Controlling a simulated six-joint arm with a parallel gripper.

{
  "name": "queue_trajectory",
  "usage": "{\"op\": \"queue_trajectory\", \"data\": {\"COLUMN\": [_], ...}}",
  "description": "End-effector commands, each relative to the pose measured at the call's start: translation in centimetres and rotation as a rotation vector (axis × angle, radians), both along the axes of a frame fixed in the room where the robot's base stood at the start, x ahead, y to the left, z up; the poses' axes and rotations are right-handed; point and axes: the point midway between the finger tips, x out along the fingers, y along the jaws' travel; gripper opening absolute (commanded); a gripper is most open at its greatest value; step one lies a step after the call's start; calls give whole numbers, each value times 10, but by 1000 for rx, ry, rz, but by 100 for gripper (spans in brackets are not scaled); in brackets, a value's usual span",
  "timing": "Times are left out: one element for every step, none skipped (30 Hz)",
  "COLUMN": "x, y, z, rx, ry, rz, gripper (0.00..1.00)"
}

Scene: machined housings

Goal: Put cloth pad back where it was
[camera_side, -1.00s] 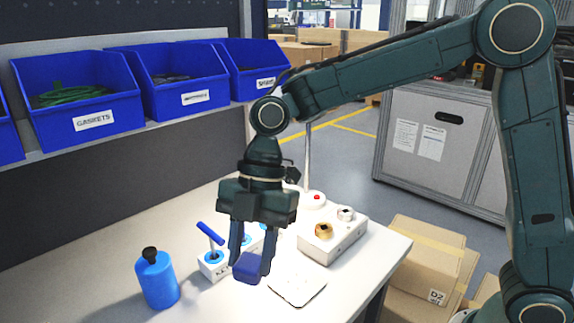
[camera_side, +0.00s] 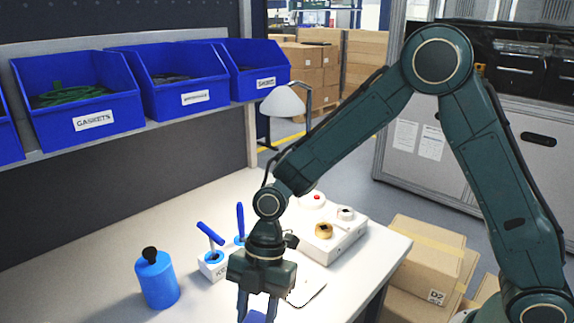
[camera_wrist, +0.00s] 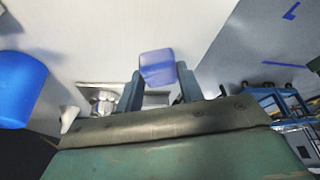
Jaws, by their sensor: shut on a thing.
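The cloth pad (camera_side: 256,317) is a small blue block. My gripper (camera_side: 258,312) is shut on it, low over the front of the bench, and the pad is cut off by the bottom edge of the side view. In the wrist view the pad (camera_wrist: 157,66) sits between my two fingertips (camera_wrist: 158,82). Whether it touches the bench I cannot tell. A flat pale plate (camera_side: 308,291) lies just right of my gripper, partly hidden by it.
A blue bottle (camera_side: 157,283) with a black cap stands on the left. A white holder (camera_side: 213,267) with blue-handled tools is behind my gripper. A white fixture (camera_side: 338,241) with brass and steel parts stands to the right. Blue bins (camera_side: 80,95) line the shelf. The bench's right edge is near.

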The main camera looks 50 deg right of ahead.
Motion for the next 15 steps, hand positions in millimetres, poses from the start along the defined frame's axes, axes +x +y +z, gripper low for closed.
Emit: {"op": "queue_trajectory", "data": {"x": [0, 0, 0, 0, -1, -1, -1, -1, -1, -1, -1, 0, -1, -1, 0], "y": [0, 0, 0, 0, 0, 0, 0, 0, 0, 0, 0, 0, 0, 0, 0], "z": [0, 0, -1, -3, -4, -8, -11, -14, -18, -22, -26, -30, -33, -36, -39], "rx": [0, 0, 0, -1, -1, -1, -2, -1, -1, -2, -2, -1, -2, -1, -1], "ry": [0, 0, 1, 2, 2, 3, 4, 3, 3, 4, 4, 3, 3, 3, 2], "rz": [0, 0, 0, 1, 1, 2, 1, 0, 0, 0, 0, 0, 0, 0, 0], "gripper": [19, 19, 19, 19, 19, 19, 19, 19, 19, 19, 19, 19, 19, 19, 19]}}
